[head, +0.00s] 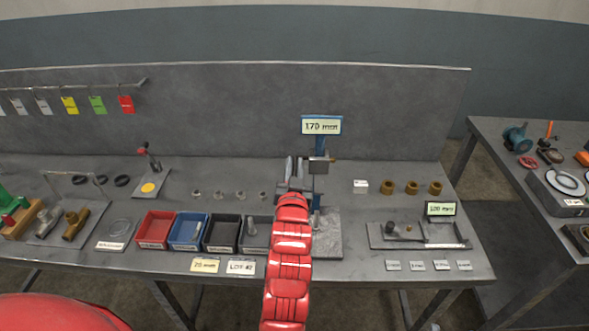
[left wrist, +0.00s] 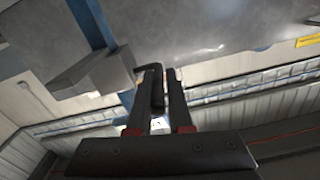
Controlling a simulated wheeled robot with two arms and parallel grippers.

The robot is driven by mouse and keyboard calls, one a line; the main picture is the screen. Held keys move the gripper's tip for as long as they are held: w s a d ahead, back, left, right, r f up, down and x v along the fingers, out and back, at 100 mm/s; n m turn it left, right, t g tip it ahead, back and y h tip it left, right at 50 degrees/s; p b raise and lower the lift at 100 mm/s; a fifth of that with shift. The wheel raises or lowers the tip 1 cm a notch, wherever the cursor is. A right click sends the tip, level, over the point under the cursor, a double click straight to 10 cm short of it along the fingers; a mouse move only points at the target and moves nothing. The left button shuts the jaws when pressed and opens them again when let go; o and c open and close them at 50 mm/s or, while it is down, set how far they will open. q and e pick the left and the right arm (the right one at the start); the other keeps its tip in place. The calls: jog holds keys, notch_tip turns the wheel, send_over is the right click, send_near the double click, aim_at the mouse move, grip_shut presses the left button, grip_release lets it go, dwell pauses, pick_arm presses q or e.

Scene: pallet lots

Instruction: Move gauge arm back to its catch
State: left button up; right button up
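The gauge stands on the bench: a blue post (head: 320,145) with a "170 mm" display (head: 321,125) on top and a grey stone base plate (head: 328,238). A grey block (head: 319,165) sits on the post, and it also shows in the left wrist view (left wrist: 95,75). My left gripper (head: 295,160) is just left of this block, at about its height. I cannot tell the gauge arm and catch apart; my red forearm hides the lower gauge.
Red (head: 155,230), blue (head: 188,231) and black (head: 221,233) bins stand left of my arm. A tray with a "100 mm" display (head: 441,209) lies right. Brass rings (head: 412,187) stand behind it. A back panel (head: 230,110) closes the bench's rear.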

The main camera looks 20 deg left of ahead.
pick_arm(q)
jog(key=o, duration=0.4)
jog(key=shift+r, duration=0.1)
jog(key=shift+c, duration=0.2)
jog(key=shift+s+d+f, duration=0.1)
jog(key=shift+s+f, duration=0.1)
jog(key=b+v, duration=0.1)
jog(key=v, duration=0.3)
jog(key=shift+s+d+f, duration=0.1)
jog(key=shift+d+f, duration=0.05)
jog(key=p+v, duration=1)
jog(key=v, duration=0.2)
jog(key=shift+s+r, duration=0.3)
jog(key=shift+s, duration=0.05)
